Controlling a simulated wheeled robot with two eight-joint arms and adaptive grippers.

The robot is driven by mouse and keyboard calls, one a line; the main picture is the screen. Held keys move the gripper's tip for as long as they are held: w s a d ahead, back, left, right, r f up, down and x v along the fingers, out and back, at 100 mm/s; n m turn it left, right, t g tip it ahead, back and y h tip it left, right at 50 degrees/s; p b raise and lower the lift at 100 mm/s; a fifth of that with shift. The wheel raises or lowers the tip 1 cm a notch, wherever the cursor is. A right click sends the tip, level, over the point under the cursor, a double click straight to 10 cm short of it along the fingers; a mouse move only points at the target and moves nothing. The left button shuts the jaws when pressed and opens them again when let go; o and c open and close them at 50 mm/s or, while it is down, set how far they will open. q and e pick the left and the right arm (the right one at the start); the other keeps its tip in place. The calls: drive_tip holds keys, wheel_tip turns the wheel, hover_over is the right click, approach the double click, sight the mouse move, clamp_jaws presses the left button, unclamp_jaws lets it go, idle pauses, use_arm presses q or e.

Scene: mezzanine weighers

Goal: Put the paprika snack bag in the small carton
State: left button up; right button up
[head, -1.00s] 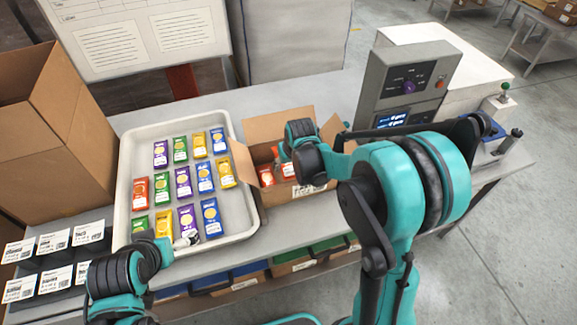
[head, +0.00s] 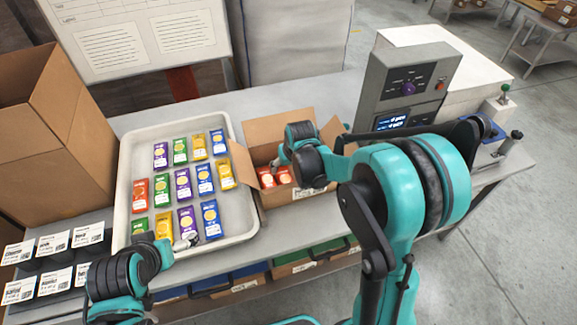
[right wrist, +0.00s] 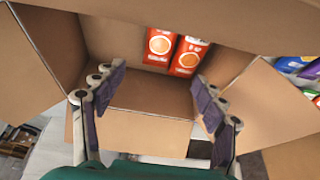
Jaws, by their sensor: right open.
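The small carton (head: 292,201) stands open on the table right of the tray, flaps spread. Two red-orange snack bags (head: 267,178) lie side by side inside it; they also show in the right wrist view (right wrist: 160,45), against one carton wall. My right gripper (head: 277,163) is over the carton. In the right wrist view its fingers (right wrist: 160,88) are spread, with nothing between them and the red bags beyond. Another red bag (head: 140,194) lies in the white tray. No flavour name is readable. My left gripper (head: 187,242) is at the tray's front edge; its jaws are unclear.
The white tray (head: 237,130) holds several purple, green, yellow and blue bags. A large open carton (head: 45,150) stands left of it. A grey weighing machine (head: 405,85) stands at the right. Label cards (head: 52,243) sit at front left. Bins hang below the table's front.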

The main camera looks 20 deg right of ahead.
drive_tip(key=p+v, duration=0.3)
drive_tip(key=v, duration=0.8)
drive_tip(key=s+r+t, duration=0.1)
drive_tip(key=s+r, duration=0.1)
drive_tip(key=s, duration=0.7)
drive_tip(key=s+r+t, duration=0.1)
drive_tip(key=s, duration=0.9)
drive_tip(key=shift+r+t, duration=0.35)
drive_tip(key=shift+t, duration=0.05)
drive_tip(key=shift+w+b, duration=0.15)
drive_tip(key=shift+b, duration=0.15)
